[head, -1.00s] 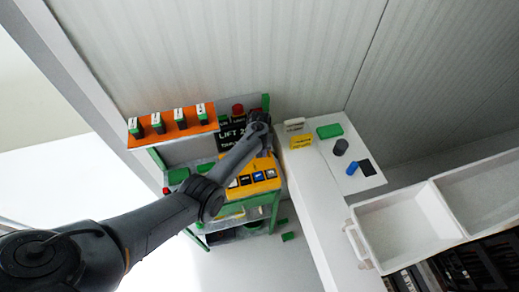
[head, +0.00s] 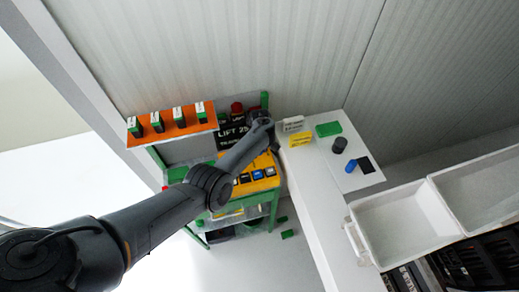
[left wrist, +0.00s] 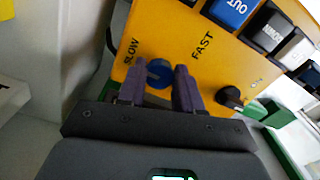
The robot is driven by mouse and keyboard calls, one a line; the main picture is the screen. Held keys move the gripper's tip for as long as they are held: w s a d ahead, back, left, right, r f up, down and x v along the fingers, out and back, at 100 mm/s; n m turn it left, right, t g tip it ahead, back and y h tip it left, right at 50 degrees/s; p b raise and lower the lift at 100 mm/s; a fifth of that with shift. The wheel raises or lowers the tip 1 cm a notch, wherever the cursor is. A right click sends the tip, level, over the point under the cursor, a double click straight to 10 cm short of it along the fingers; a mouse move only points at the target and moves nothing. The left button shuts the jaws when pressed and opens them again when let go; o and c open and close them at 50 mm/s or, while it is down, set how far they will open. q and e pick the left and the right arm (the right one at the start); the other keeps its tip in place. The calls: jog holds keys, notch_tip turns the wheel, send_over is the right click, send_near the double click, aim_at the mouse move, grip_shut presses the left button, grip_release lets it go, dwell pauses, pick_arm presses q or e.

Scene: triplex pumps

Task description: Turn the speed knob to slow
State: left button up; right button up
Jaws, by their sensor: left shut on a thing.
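The speed knob (left wrist: 160,72) is round and blue. It sits on a yellow control panel (left wrist: 175,35) between the printed words SLOW and FAST, SLOW at its left and FAST at its right. My left gripper (left wrist: 159,79) has one dark finger on each side of the knob and is shut on it. In the head view the yellow panel (head: 264,162) is on a green cart, and my left arm reaches over it, hiding the knob and the fingertips. The knob's pointer direction cannot be made out. My right gripper is not in view.
A black knob (left wrist: 231,97) sits right of the gripper, and several push buttons line the panel. An orange shelf (head: 172,133) holds several green-and-black items. A white counter (head: 318,180) with small objects stands right of the cart, beside white bins (head: 400,215).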

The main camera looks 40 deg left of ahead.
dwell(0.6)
pick_arm(q)
jog(key=o, duration=1)
jog(key=shift+o, duration=0.2)
notch_tip(320, 180, up, 11)
jog(key=p, duration=0.3)
jog(key=shift+f, duration=0.15)
